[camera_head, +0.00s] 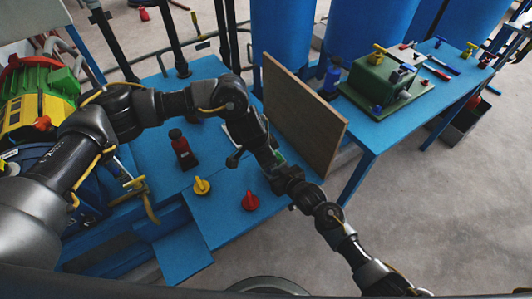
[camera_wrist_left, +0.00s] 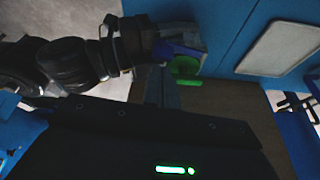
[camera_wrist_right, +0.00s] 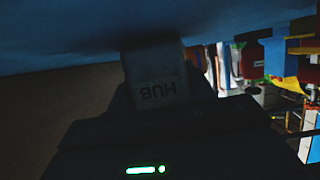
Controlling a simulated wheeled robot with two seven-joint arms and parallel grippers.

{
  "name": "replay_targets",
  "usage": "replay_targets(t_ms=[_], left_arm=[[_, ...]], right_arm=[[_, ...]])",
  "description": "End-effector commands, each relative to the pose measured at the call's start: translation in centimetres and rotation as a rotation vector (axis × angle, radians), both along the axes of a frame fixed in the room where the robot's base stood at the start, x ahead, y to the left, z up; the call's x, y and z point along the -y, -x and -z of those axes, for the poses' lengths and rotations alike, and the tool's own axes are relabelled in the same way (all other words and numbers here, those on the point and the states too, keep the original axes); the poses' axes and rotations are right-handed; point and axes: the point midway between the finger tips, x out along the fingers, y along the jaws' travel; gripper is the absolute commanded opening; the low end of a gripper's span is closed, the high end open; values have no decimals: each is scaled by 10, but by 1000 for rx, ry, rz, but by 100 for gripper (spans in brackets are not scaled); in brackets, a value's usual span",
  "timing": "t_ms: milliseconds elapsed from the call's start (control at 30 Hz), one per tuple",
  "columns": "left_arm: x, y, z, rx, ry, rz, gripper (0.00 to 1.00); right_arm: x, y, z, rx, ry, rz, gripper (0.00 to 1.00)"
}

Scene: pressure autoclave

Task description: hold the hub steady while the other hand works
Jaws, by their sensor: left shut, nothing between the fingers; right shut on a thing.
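A grey block marked HUB (camera_wrist_right: 157,88) is between the fingers of my right gripper (camera_wrist_right: 155,70) in the right wrist view; its lettering appears upside down. In the head view my right gripper (camera_head: 288,178) meets my left gripper (camera_head: 272,162) above the right edge of the blue bench, and the hub is mostly hidden there. My left gripper is shut and empty. In the left wrist view its fingers (camera_wrist_left: 163,86) are close to a green part (camera_wrist_left: 185,67) and a blue part (camera_wrist_left: 180,48). Whether they touch is unclear.
A brown upright board (camera_head: 300,112) stands just behind the grippers. The blue bench (camera_head: 225,215) carries a yellow knob (camera_head: 202,186), a red knob (camera_head: 250,201) and a dark red-capped bottle (camera_head: 182,152). Open floor lies at right.

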Motion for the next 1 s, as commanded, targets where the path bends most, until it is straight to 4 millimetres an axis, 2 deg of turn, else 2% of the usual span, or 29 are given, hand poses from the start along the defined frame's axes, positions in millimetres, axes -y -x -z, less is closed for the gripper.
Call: replay_targets(t_ms=[233, 1000], left_arm=[[5, -3, 17, 1, -1, 1, 0], [4, -1, 17, 0, -1, 65, 0]], right_arm=[[0, 0, 0, 0, 0, 1, 17], [0, 0, 0, 0, 0, 1, 17]])
